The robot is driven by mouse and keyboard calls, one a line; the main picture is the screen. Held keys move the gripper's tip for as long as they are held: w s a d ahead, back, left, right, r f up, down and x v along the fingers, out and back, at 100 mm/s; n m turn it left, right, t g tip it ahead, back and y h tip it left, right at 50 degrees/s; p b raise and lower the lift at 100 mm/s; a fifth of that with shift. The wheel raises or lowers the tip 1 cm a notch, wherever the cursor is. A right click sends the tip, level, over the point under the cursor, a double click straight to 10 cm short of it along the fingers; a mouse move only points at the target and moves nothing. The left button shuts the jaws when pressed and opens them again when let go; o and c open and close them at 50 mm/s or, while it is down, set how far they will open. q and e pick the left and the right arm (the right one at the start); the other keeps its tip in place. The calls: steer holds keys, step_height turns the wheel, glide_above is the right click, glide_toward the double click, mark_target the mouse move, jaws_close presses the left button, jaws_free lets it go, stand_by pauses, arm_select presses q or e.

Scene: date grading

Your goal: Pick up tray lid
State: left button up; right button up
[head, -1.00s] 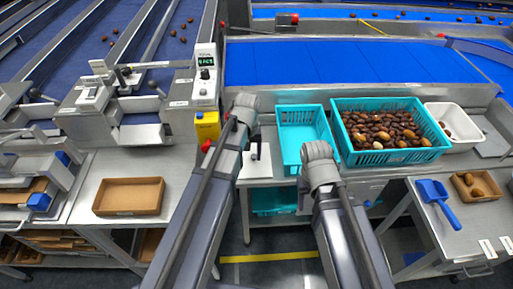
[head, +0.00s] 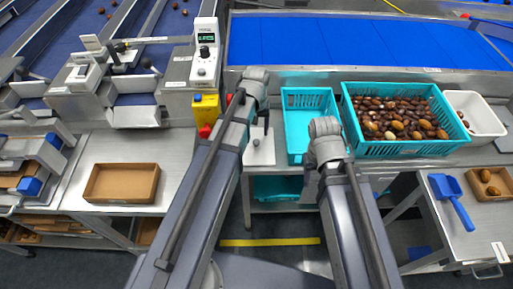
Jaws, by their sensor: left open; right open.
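A shallow open brown cardboard tray (head: 122,184) lies on the left steel bench. Flat brown cardboard pieces (head: 12,179) sit in the rack at the far left edge; I cannot tell whether one is the tray lid. My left gripper (head: 264,118) hangs at the end of its arm beside the yellow box, well right of the cardboard tray. My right gripper (head: 309,187) is in front of the empty turquoise crate. Both are open, with nothing seen in them, and their fingertips are partly hidden by my wrists.
The empty turquoise crate (head: 303,101) stands beside a turquoise crate (head: 398,151) full of dates. A white bin (head: 476,105) is to its right. A blue scoop (head: 451,197) and small cardboard box (head: 497,193) lie on the right bench. The left bench is clear around the tray.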

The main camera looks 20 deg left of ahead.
mark_target(256, 141)
arm_select(q)
steer(key=shift+f, duration=0.1)
step_height(256, 141, down, 5)
steer(key=b, duration=0.5)
steer(key=shift+f, duration=0.1)
steer(key=shift+c, duration=0.3)
jaws_close()
